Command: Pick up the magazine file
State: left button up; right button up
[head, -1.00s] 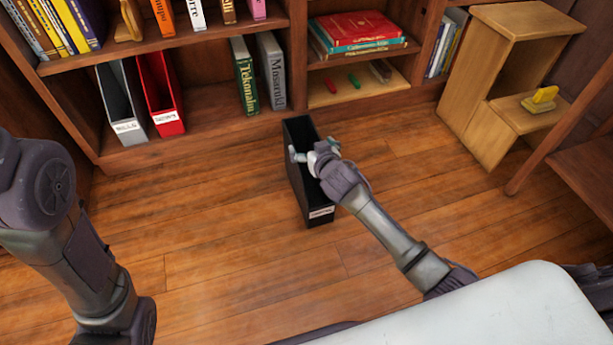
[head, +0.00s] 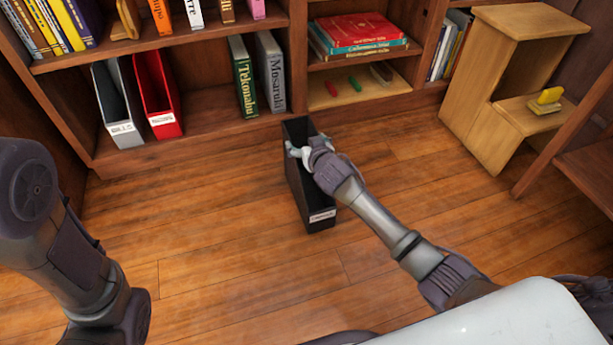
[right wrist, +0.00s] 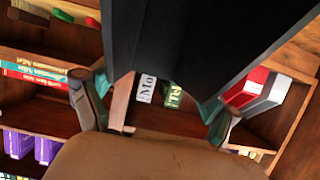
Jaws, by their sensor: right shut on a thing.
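The black magazine file (head: 300,188) stands upright, open top up, on or just above the wood floor in front of the bookcase; I cannot tell if its base touches the floor. A white label is on its near end. My right gripper (head: 306,150) is at its upper part and shut on it, hiding part of the opening. In the right wrist view the file (right wrist: 190,45) fills the upper middle, between the fingers of the gripper (right wrist: 155,108). My left arm shows at the left edge, but its gripper is out of view.
A grey file (head: 118,105) and a red file (head: 158,95) stand on the bottom shelf, with green (head: 243,78) and grey (head: 271,72) books to their right. A wooden step stool (head: 478,130) stands at the right. The floor left of the black file is clear.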

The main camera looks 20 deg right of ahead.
jog(key=c, duration=0.3)
jog(key=shift+r, duration=0.15)
